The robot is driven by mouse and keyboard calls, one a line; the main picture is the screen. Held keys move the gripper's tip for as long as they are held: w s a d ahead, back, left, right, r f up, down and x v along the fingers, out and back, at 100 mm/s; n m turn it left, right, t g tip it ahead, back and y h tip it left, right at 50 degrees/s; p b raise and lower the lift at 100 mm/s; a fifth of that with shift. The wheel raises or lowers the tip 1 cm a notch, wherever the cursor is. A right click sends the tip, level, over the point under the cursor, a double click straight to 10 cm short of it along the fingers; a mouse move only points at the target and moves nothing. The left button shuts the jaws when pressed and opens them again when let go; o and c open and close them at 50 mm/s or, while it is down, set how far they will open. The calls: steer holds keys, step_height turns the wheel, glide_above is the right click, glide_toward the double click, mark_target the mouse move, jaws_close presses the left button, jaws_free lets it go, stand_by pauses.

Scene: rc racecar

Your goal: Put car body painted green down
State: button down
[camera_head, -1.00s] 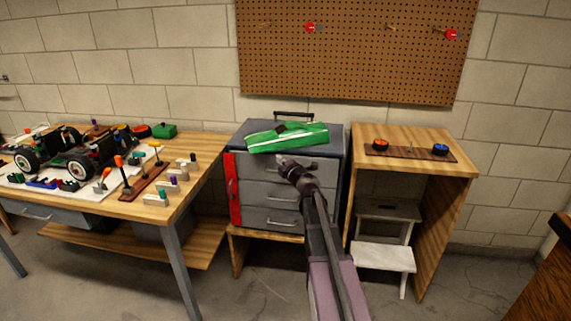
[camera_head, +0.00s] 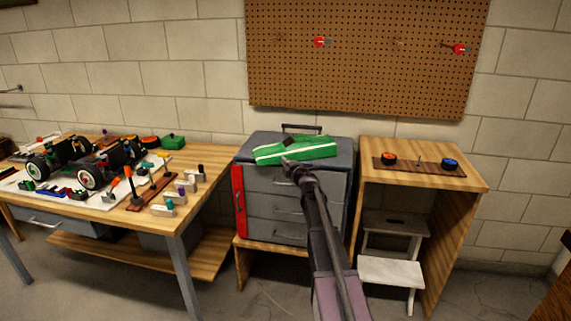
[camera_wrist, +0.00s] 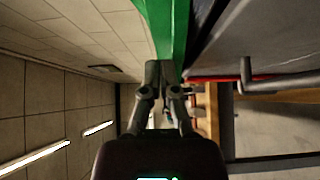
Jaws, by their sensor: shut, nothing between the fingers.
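The green car body (camera_head: 296,152), with a white stripe and a dark opening on top, lies on top of the grey tool chest (camera_head: 340,150). In the wrist view, the green body (camera_wrist: 165,25) fills the top middle, just past the fingertips. My gripper (camera_head: 287,162) is at the front edge of the car body, near the chest's front top edge. In the wrist view my gripper (camera_wrist: 166,68) has its fingertips together with nothing between them. The fingertips are very close to the body; I cannot tell whether they touch it.
A workbench (camera_head: 215,160) on the left carries a car chassis (camera_head: 85,160), small parts and tools. A wooden stand (camera_head: 425,180) on the right holds a board with wheels (camera_head: 420,167), with a step stool (camera_head: 392,268) below. A pegboard (camera_head: 365,60) hangs behind.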

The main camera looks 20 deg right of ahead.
mark_target(290, 158)
steer(key=w+d, duration=0.1)
steer(key=w, duration=0.1)
steer(key=w+d, duration=0.2)
steer(key=shift+d, duration=0.1)
steer(key=shift+s, duration=0.1)
stand_by(0.4)
steer(key=shift+s+a, duration=0.6)
steer(key=shift+s, duration=0.1)
steer(key=s, duration=1.1)
steer(key=shift+s+a, duration=0.3)
steer(key=shift+s, duration=0.05)
stand_by(0.8)
